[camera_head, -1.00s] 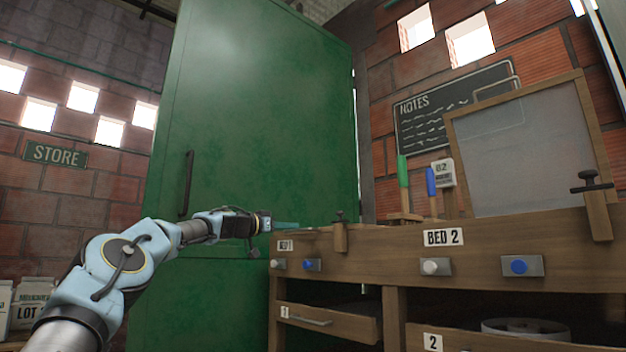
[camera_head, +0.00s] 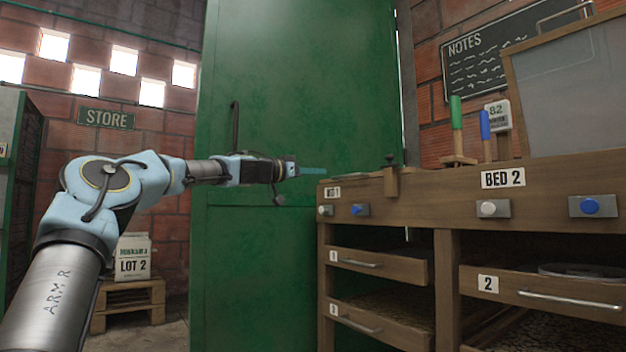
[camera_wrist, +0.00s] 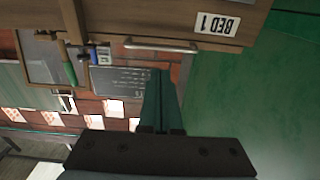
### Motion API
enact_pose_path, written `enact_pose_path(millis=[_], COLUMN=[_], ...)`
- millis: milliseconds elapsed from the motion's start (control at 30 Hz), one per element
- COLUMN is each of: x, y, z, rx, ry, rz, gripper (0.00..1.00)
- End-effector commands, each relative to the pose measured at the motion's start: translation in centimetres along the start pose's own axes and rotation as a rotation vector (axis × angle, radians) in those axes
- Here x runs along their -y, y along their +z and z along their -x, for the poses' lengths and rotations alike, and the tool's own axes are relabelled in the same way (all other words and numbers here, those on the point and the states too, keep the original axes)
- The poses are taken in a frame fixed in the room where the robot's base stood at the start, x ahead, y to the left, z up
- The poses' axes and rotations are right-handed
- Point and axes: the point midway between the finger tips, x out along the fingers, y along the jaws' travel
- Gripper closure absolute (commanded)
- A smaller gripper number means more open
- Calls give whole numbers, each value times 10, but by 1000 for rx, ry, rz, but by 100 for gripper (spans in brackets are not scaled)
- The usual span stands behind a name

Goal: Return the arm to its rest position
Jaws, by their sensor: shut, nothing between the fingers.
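My arm reaches out from the lower left in the head view. My gripper (camera_head: 312,171) is at its end, level with the top of the bench and just left of the bench's BED 1 corner, in front of the green door (camera_head: 290,90). In the wrist view the fingers (camera_wrist: 162,105) lie together with nothing between them. The wrist picture is upside down. It shows the BED 1 label (camera_wrist: 217,22) beyond the fingertips. Whether the fingertips touch the bench cannot be told.
The wooden bench (camera_head: 430,208) has buttons and drawers, several partly open. A chalkboard (camera_head: 490,60) hangs behind it. A LOT 2 bag (camera_head: 132,258) stands on a wooden pallet (camera_head: 128,298) at left. A green-framed cabinet (camera_head: 22,180) stands at far left.

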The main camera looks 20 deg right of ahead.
Motion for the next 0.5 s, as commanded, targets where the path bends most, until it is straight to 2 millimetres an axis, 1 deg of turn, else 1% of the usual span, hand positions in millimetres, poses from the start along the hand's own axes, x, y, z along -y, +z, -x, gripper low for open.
enact_pose_path(millis=[33, 100, 267, 400, 467, 500], x=[1, 0, 0, -3, -9, -16], y=[4, 6, 6, 8, 14, 22], z=[5, 9, 12, 10, 6, 2], rx=[1, 0, -1, 8, 37, 70], ry=[-1, 0, 0, 3, 8, 13], rz=[1, 2, 1, 2, 5, 8], gripper=[100, 100, 100, 100, 100, 100])
